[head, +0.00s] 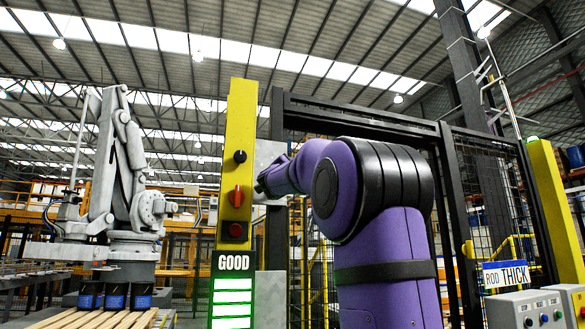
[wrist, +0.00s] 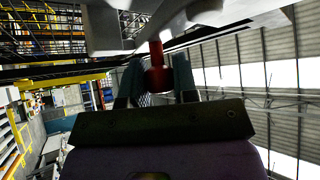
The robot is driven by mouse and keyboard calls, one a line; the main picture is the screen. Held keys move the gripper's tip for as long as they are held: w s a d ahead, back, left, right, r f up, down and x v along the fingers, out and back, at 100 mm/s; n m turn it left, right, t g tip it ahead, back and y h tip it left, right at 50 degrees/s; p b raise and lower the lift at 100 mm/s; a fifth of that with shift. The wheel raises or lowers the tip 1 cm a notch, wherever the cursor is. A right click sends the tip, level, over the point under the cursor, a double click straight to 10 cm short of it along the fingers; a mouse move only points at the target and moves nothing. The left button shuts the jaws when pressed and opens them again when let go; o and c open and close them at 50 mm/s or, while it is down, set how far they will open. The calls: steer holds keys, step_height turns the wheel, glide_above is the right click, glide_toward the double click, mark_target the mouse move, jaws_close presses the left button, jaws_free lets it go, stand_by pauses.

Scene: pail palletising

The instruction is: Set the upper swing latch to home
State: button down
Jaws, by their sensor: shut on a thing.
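In the wrist view a red upright handle (wrist: 156,52), which I take to be the upper swing latch's handle, hangs below a pale grey body (wrist: 115,28). My gripper (wrist: 157,78) has its two teal fingers on either side of the handle and is shut on it. In the head view my purple arm reaches left, and the dark end of my gripper (head: 262,187) is at a grey plate (head: 268,155) behind the yellow post. The latch itself is hidden there, and its angle cannot be told.
The yellow post (head: 239,130) with a black knob, an orange switch and a red button stands close left of my gripper. Below it a display (head: 233,262) reads GOOD. A dark mesh fence frame (head: 365,118) stands behind my arm. A grey robot (head: 120,165) and pails (head: 115,296) on a pallet are left.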

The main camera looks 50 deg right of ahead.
steer(key=c, duration=0.9)
jaws_free()
steer(key=v, duration=1)
steer(key=shift+s+a+f, duration=0.2)
steer(key=shift+a, duration=0.1)
